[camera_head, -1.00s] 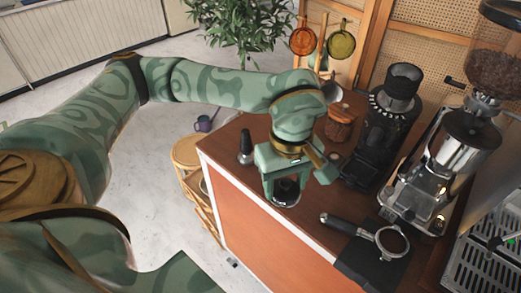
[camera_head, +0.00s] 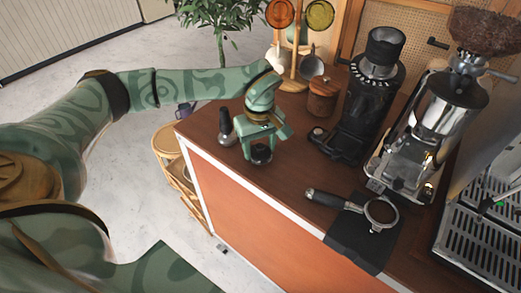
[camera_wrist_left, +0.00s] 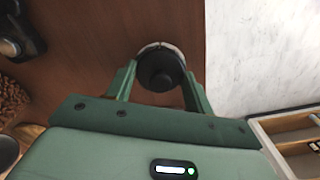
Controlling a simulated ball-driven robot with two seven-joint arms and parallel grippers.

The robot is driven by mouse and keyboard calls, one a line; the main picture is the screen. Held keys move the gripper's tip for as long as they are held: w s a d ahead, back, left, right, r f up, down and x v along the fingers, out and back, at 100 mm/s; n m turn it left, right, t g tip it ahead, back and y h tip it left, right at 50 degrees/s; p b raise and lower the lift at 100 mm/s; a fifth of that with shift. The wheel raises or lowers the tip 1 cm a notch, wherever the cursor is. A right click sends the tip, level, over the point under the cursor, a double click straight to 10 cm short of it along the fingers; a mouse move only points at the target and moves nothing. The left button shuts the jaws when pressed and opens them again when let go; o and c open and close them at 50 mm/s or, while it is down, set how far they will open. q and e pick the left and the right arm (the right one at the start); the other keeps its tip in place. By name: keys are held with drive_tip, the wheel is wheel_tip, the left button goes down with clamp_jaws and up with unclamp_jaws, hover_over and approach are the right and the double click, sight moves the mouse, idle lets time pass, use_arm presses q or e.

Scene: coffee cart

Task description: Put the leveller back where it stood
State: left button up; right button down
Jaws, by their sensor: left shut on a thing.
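The leveller (camera_head: 260,154) is a small round black piece with a pale metal rim, low at the counter top near its left end. My left gripper (camera_head: 259,150) is shut on it from above. In the left wrist view the leveller (camera_wrist_left: 161,68) sits between the two green fingers of my left gripper (camera_wrist_left: 160,85). Whether its underside touches the wood cannot be told. The fingers hide part of its sides. My right gripper is not in view.
A black tamper-like tool (camera_head: 226,128) stands just left of the gripper. A portafilter (camera_head: 380,212) lies on a black mat (camera_head: 350,243) at the front right. Grinders (camera_head: 372,95) and a wooden jar (camera_head: 323,97) stand behind. Bare counter (camera_head: 285,185) lies between.

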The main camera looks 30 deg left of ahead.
sight(260, 146)
use_arm(q)
drive_tip(key=shift+f, duration=0.45)
drive_tip(key=shift+f, duration=0.15)
drive_tip(key=o, duration=1.1)
drive_tip(key=shift+c, duration=0.2)
wheel_tip(260, 146, up, 12)
drive_tip(key=p, duration=0.3)
drive_tip(key=shift+f, duration=0.2)
drive_tip(key=shift+r, duration=0.4)
